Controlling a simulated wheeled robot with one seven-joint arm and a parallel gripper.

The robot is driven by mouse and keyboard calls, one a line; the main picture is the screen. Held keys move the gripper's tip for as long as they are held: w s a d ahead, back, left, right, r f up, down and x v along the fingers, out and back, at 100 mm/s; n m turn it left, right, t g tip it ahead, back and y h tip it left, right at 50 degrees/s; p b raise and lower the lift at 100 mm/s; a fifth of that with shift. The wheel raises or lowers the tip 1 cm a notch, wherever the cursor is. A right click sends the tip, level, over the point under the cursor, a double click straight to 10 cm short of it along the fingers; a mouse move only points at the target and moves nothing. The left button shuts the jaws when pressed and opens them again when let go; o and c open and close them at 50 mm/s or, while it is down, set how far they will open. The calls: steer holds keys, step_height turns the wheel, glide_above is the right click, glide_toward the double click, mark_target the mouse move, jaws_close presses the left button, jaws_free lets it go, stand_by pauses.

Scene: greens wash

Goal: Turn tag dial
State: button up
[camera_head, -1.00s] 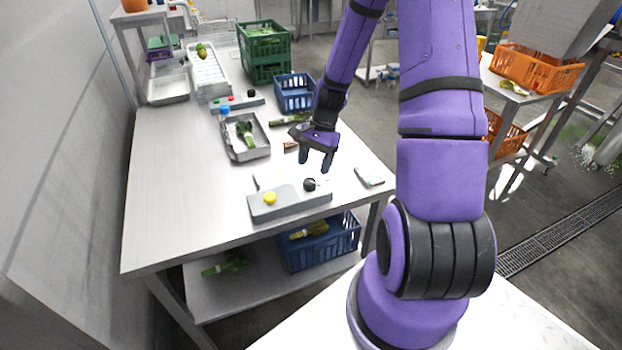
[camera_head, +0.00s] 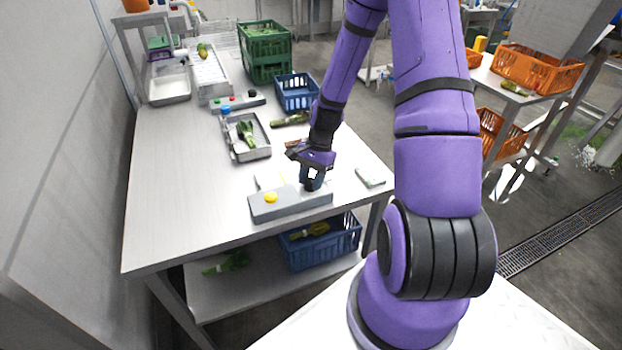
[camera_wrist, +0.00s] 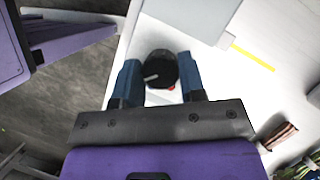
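The tag dial is a round black knob (camera_wrist: 160,69) with a pale pointer line, between my fingers in the wrist view. It sits on the right part of a grey box (camera_head: 289,202) near the front of the steel table; in the head view my fingers mostly cover it. A yellow button (camera_head: 271,197) is on the same box, left of the knob. My gripper (camera_head: 312,183) points down over the knob. Its two blue fingers (camera_wrist: 160,80) stand apart, one on each side of the knob, with slight gaps visible.
A small flat device (camera_head: 370,177) lies right of the box on the table (camera_head: 180,215). Behind are a metal tray (camera_head: 234,153) with greens, a second button box (camera_head: 238,102), a blue crate (camera_head: 296,93) and green crates (camera_head: 265,52). The table's left front is clear.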

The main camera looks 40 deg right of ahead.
steer(key=shift+n, duration=0.3)
steer(key=n+g, duration=0.1)
steer(key=n, duration=0.2)
steer(key=shift+w+n+h, duration=0.1)
steer(key=shift+n+h, duration=0.2)
steer(key=shift+h, duration=0.1)
steer(key=shift+n+g+h, duration=0.6)
steer(key=shift+n+g, duration=0.1)
steer(key=shift+n, duration=1.5)
steer(key=o, duration=0.9)
steer(key=shift+r, duration=0.1)
steer(key=v, duration=1)
steer(key=shift+w+r, duration=0.25)
